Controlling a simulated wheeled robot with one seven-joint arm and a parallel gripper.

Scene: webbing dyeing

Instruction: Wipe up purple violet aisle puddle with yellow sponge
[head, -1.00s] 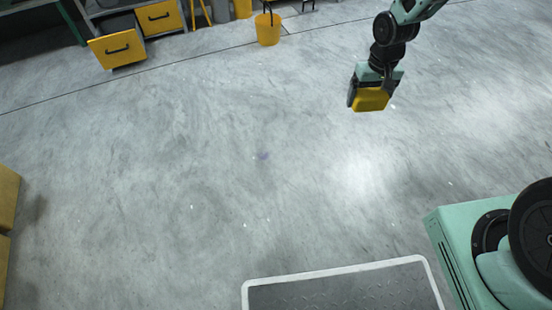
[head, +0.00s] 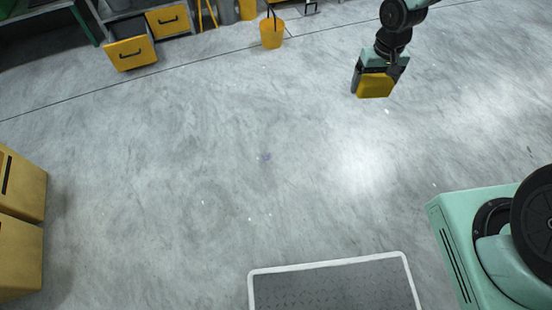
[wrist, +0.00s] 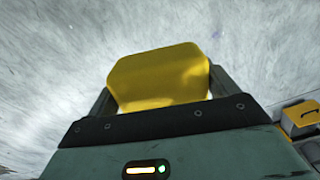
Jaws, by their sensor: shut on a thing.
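My gripper (head: 376,80) is shut on the yellow sponge (head: 375,86) and holds it above the floor at the upper right of the head view. In the wrist view the sponge (wrist: 160,78) sits between the two fingers. The sponge and the spot are well apart.
Yellow cabinets (head: 20,226) stand at the left edge. A yellow bucket (head: 272,32) and an open yellow drawer (head: 131,53) are at the back. A white-edged dark plate (head: 335,287) is at the front. The floor around the spot is clear.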

